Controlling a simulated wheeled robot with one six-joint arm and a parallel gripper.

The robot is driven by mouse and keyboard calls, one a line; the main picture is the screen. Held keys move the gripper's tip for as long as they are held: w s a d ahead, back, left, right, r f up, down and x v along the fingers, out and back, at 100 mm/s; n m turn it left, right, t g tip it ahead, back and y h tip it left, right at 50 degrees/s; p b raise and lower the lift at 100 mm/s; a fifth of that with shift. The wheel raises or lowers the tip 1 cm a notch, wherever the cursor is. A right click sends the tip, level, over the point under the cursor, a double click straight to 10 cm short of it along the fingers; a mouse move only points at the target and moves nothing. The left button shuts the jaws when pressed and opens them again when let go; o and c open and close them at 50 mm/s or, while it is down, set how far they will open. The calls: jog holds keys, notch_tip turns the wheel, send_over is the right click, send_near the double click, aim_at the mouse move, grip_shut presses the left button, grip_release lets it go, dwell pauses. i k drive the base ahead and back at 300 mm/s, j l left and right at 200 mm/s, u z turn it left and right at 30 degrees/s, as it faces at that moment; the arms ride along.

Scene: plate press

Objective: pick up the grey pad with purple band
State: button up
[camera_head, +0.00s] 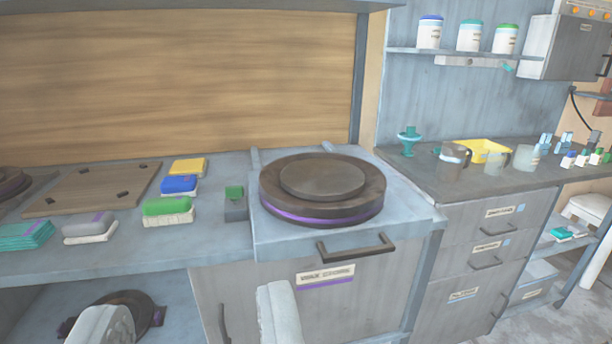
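The grey pad with a purple band (90,227) lies on the left part of the blue-grey counter, between a teal stack and a green-topped pad. My gripper (189,322) shows at the bottom edge as two pale fingers set wide apart. It is open, with nothing seen between the fingers. It appears in front of the counter, apart from the pad, which lies up and left of the gap. The pad is in full view.
Close around are a teal stack (24,235), green (167,210), blue (179,185) and yellow (188,167) pads, and a wooden board (92,190). A round press (322,189) with a handle (356,248) stands right. A dark disc (128,300) lies below the counter.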

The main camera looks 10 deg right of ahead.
aim_at(97, 227)
jog(key=i+j, duration=0.15)
jog(key=j, duration=0.25)
jog(key=i+j, duration=0.15)
jog(key=j, duration=0.2)
jog(key=i+j, duration=0.15)
jog(key=j, duration=0.25)
jog(key=i+j, duration=0.2)
jog(key=j, duration=0.15)
